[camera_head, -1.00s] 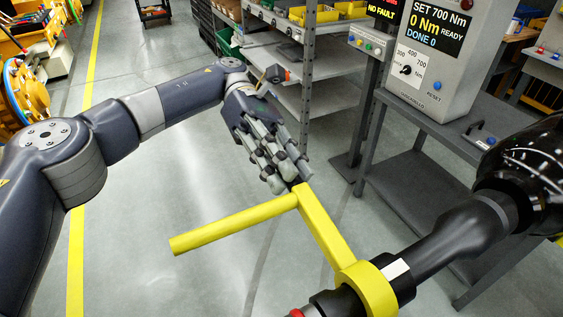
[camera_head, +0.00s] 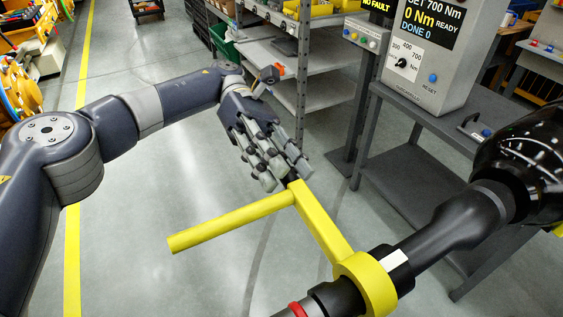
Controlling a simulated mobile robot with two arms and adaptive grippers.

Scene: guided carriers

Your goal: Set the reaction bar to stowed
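The yellow reaction bar (camera_head: 322,226) is fixed by a ring around a black tool (camera_head: 463,222) at the lower right. From the ring it runs up and left to a corner, where a long yellow rod (camera_head: 230,222) points left. A white mark (camera_head: 395,260) shows on the tool beside the ring. My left gripper (camera_head: 285,174) is just above the bar's corner, its fingers extended with gaps between them. It looks open and holds nothing visible; whether a fingertip touches the corner I cannot tell. My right gripper is not in view.
A grey control box (camera_head: 420,60) reading "0 Nm READY, DONE 0" stands on a grey cart (camera_head: 408,172) at the right. A small button panel (camera_head: 362,36) stands beside it. A shelf rack (camera_head: 285,60) is behind my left gripper.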

